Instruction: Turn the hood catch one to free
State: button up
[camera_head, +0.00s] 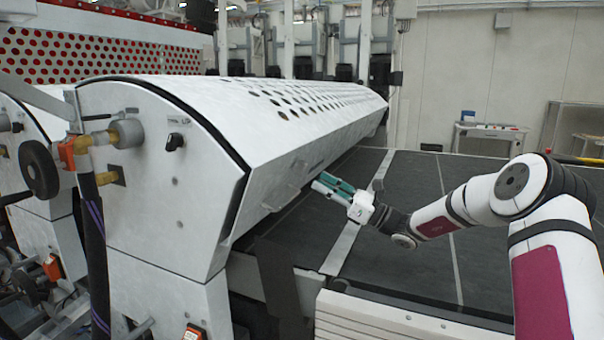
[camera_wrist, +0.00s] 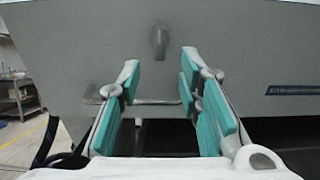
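A small dark grey catch (camera_wrist: 159,41) sits on the grey front face of the hood in the wrist view, above and between my fingertips. In the head view a small grey fitting (camera_head: 297,171) shows on the hood's shaded front face, possibly the same catch. My gripper (camera_wrist: 159,88), with teal finger pads, is open and empty. It points at the front face, below the catch, and appears apart from it. In the head view my gripper (camera_head: 327,184) is just right of the white hood (camera_head: 205,98). The catch's exact angle is hard to tell.
A thin horizontal bar (camera_wrist: 156,102) crosses behind my fingers, low on the face. A black knob (camera_head: 174,142) is on the hood's end panel. The dark conveyor bed (camera_head: 415,185) lies under my arm. A small table (camera_head: 490,130) stands by the back wall.

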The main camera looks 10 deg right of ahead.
aim_at(302, 173)
jog(key=x, duration=0.7)
jog(key=shift+a, duration=0.15)
jog(key=shift+c, duration=0.4)
grip_shut()
